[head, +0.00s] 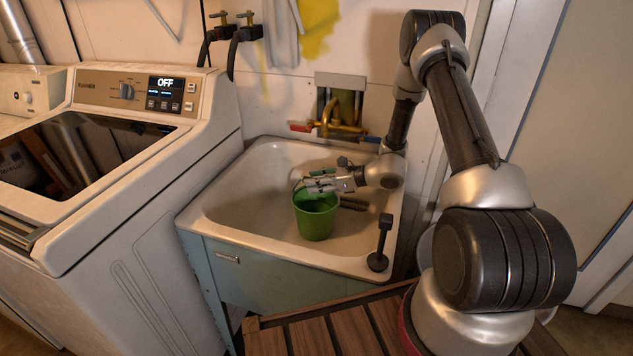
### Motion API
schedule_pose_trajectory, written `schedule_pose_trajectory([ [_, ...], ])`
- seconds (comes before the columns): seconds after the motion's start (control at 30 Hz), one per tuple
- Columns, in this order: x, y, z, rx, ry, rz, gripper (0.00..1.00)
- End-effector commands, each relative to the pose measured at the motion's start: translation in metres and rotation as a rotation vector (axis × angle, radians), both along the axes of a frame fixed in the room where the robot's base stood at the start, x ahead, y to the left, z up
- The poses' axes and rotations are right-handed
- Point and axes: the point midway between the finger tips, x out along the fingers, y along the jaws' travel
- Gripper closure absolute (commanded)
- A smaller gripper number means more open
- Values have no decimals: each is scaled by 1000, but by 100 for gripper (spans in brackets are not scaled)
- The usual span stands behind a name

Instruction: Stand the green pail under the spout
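The green pail (314,222) is upright in the basin of the utility sink (236,222), near the front middle. My gripper (312,184) reaches in from the right, with its fingers over the pail's top opening and close to the rim. A thin curved line at the fingertips may be the pail's handle. I cannot tell whether the fingers are shut on it. The brass faucet with its spout (327,124) is on the back wall, behind the pail and my gripper. The pail is in front of the spout, not directly beneath it.
A black upright tool (381,245) stands on the sink's right front corner. A dark object (353,204) lies in the basin right of the pail. A white washing machine (140,170) stands left of the sink. A slatted wooden surface (330,333) is in front. The basin's left side is clear.

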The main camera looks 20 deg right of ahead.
Motion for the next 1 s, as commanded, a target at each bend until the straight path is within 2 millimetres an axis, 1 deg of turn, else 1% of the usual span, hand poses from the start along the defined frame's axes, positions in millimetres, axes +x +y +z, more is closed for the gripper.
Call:
schedule_pose_trajectory([
  [0.3, 0, 0, 2, -1, -1, 0, 60],
  [0.37, -2, -3, 4, 0, -1, -2, 60],
  [0.47, -9, -15, 9, -1, -1, -3, 60],
  [0.7, -37, -58, 27, -1, -1, -4, 60],
  [0.8, -48, -73, 34, 0, 0, -3, 60],
  [0.9, -56, -84, 39, 0, -1, -2, 60],
  [1.0, -60, -91, 42, 0, -1, -2, 60],
])
